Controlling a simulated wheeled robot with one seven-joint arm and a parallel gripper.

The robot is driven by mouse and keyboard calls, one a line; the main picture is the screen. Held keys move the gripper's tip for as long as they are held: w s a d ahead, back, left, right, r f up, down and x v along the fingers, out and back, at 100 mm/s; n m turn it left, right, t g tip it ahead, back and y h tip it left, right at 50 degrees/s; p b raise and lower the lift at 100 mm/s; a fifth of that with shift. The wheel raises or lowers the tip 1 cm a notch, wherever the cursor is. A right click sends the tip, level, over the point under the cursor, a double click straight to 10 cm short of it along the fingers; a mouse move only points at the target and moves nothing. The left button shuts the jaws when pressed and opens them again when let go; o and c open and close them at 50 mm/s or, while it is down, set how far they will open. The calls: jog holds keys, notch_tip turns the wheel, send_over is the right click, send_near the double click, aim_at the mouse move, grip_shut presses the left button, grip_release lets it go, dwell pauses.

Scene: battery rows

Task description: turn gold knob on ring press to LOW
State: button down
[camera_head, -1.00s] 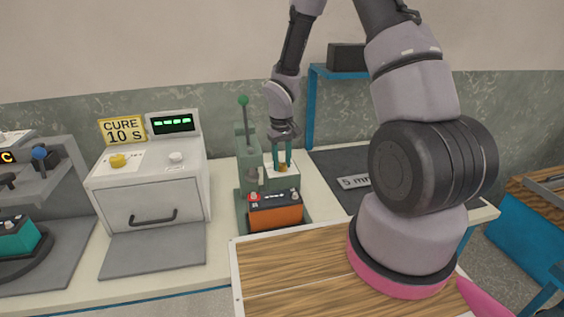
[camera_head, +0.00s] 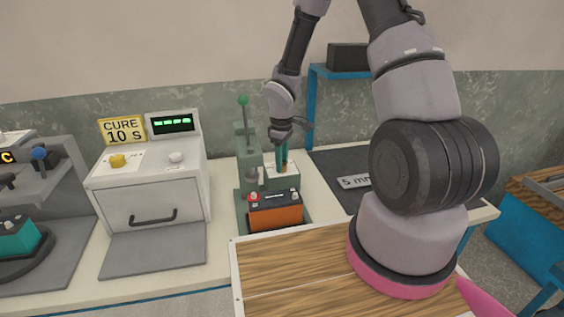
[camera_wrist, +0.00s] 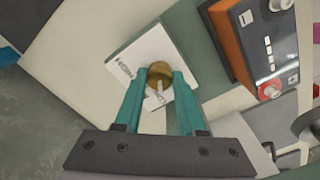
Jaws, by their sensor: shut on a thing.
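The gold knob (camera_wrist: 160,74) sits on a white labelled plate (camera_wrist: 135,50) in the wrist view. My gripper (camera_wrist: 158,82) has its two teal fingers closed on either side of the knob, holding it. In the head view my gripper (camera_head: 283,165) points down at the white box (camera_head: 284,182) beside the green ring press (camera_head: 246,150); the knob is mostly hidden there by the fingers.
An orange battery (camera_head: 276,212) stands on the press base, close to my gripper, and also shows in the wrist view (camera_wrist: 232,45). A white cure oven (camera_head: 150,185) is to the left. A wood-topped surface (camera_head: 300,265) lies in front. A blue-framed shelf (camera_head: 312,105) stands behind.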

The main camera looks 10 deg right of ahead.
dwell(0.3)
jog(key=c, duration=0.5)
grip_release()
notch_tip(320, 180, up, 11)
jog(key=shift+f, duration=0.1)
